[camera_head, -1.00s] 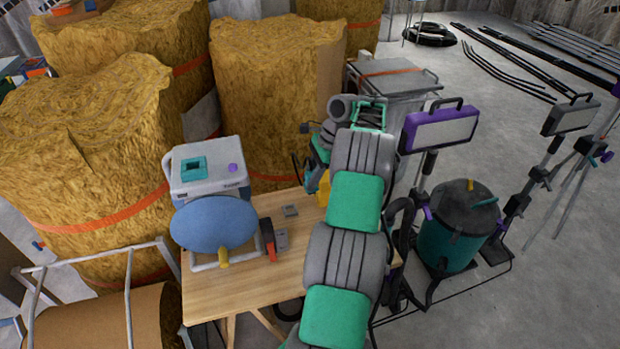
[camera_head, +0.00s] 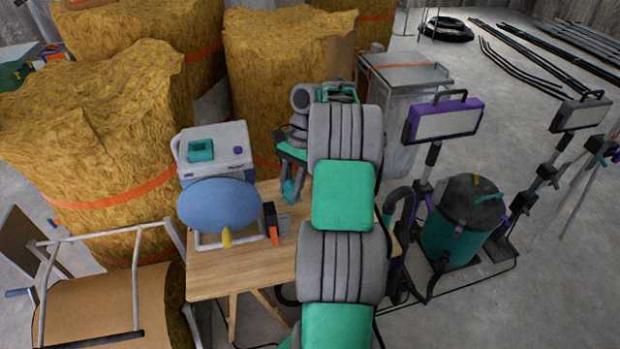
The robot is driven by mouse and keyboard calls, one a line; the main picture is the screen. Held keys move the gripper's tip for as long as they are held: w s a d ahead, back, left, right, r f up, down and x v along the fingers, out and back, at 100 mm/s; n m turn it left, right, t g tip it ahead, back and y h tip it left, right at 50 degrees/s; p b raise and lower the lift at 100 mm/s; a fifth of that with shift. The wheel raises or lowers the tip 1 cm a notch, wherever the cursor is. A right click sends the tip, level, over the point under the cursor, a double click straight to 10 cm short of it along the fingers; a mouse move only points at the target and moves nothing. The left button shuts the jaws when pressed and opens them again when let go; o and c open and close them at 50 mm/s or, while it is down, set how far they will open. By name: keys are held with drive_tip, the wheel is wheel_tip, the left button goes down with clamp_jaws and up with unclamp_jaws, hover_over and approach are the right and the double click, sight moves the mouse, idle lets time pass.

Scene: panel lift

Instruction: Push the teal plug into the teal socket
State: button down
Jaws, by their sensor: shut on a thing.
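A white box (camera_head: 228,138) stands at the back left of the wooden table. The teal socket (camera_head: 201,150) is on its top, with a small purple fitting (camera_head: 238,150) to its right. My gripper (camera_head: 289,184) points down over the table, to the right of the box and apart from it. It is shut on a small teal piece, which looks like the teal plug (camera_head: 288,193). The plug's lower end is hard to make out, and I cannot tell whether it touches the table.
A blue oval panel (camera_head: 219,205) on a white frame stands before the box, with an orange-and-black piece (camera_head: 271,223) beside it. The table front (camera_head: 240,275) is clear. My arm covers the table's right side.

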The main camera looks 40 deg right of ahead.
drive_tip(key=s+a+r+n+g+h, duration=0.1)
drive_tip(key=a+r+n+h, duration=0.1)
drive_tip(key=a+n, duration=0.5)
drive_tip(key=a+r+n+g+h, duration=0.2)
drive_tip(key=a+n, duration=0.6)
drive_tip(key=a, duration=1)
wheel_tip(320, 180, up, 3)
drive_tip(key=shift+s+a+f+g, duration=0.15)
drive_tip(key=shift+s+a+g, duration=0.15)
drive_tip(key=shift+s+a, duration=0.05)
drive_tip(key=shift+w, duration=0.1)
drive_tip(key=shift+d, duration=0.1)
